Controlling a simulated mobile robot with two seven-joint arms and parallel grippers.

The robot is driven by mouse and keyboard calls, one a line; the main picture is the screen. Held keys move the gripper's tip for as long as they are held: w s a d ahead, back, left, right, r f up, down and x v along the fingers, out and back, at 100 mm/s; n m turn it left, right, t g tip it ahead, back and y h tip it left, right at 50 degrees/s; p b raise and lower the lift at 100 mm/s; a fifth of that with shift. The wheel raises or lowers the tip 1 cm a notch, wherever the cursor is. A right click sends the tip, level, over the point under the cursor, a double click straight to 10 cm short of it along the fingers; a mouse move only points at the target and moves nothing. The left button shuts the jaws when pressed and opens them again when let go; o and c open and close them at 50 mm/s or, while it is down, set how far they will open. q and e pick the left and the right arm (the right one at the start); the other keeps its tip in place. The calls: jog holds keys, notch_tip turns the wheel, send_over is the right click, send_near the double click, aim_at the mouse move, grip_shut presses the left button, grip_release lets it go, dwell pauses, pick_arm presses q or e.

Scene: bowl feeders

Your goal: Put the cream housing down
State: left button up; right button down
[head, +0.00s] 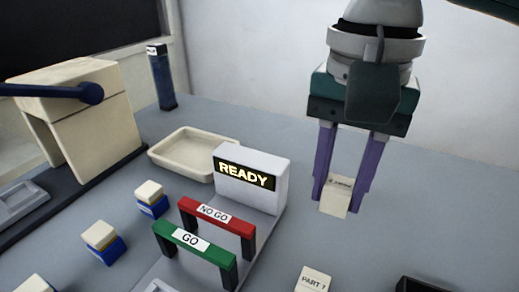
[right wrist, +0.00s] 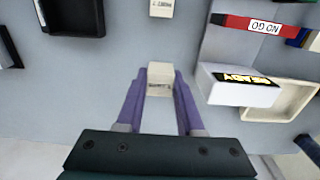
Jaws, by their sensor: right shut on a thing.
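The cream housing (head: 336,196), a small block with a printed label, is between the purple fingertips of my right gripper (head: 340,186). The gripper points down and is shut on it. The housing also shows between the fingers in the right wrist view (right wrist: 160,76). I cannot tell whether its underside touches the grey table (head: 400,225). My left gripper is not in view.
A READY display box (head: 250,178) and the red NO GO (head: 216,215) and green GO (head: 193,243) bars stand left of the gripper. A cream tray (head: 190,143) lies behind. A PART 7 block (head: 313,281) and a black tray (right wrist: 72,15) are nearby.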

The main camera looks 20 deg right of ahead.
aim_at(325, 237)
notch_tip(325, 237, down, 6)
jog(key=shift+r+b, duration=0.1)
jog(key=shift+b, duration=1.1)
jog(key=c, duration=0.5)
grip_release()
jog(key=shift+c, duration=0.2)
